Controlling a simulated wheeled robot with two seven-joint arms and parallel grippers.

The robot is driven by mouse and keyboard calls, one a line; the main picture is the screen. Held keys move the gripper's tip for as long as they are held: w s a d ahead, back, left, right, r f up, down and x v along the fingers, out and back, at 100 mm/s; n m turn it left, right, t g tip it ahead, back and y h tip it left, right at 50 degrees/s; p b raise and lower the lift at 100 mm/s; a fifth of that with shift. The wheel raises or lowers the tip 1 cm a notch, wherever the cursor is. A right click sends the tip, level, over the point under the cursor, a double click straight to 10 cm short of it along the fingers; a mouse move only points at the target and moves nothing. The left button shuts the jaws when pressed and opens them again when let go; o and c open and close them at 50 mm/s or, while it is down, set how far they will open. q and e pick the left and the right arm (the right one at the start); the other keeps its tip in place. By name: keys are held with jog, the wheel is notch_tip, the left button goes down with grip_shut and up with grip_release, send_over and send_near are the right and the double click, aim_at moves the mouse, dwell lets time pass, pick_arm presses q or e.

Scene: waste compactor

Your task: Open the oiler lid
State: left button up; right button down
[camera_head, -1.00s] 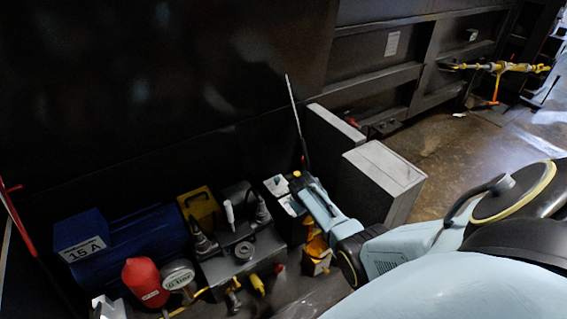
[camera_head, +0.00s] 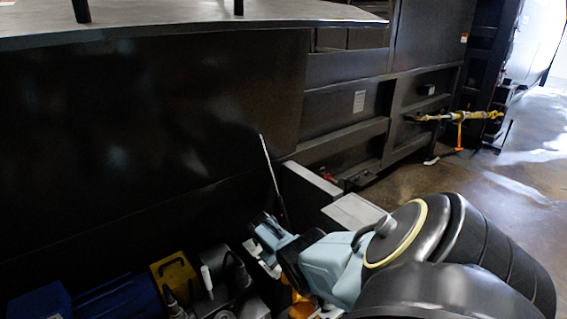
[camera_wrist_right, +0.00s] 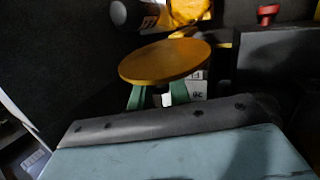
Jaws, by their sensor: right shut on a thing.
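The oiler lid, a round flat yellow-orange disc (camera_wrist_right: 165,62), fills the upper middle of the right wrist view. My right gripper (camera_wrist_right: 158,98) has its green fingers shut on the disc's underside, beneath its near edge. In the head view my right gripper (camera_head: 266,232) is raised in front of the dark wall, pointing up and left; its fingertips and the disc are not clear there. An orange-yellow body (camera_head: 301,305), perhaps the oiler, shows partly below my arm, mostly hidden. My left gripper is not in view.
A grey box (camera_head: 352,212) stands just behind my right arm. A thin rod (camera_head: 271,170) rises near the gripper. A yellow part (camera_head: 173,277), a white-handled unit (camera_head: 207,280) and a blue housing (camera_head: 120,300) sit lower left. Open floor (camera_head: 500,190) lies at right.

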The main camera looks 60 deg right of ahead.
jog(key=shift+s, duration=0.1)
jog(key=c, duration=1.3)
grip_release()
jog(key=shift+f, duration=0.1)
jog(key=shift+c, duration=0.2)
jog(key=p+v, duration=0.6)
jog(key=v, duration=0.7)
jog(key=shift+r, duration=0.2)
jog(key=shift+a+f, duration=0.1)
jog(key=shift+a, duration=0.05)
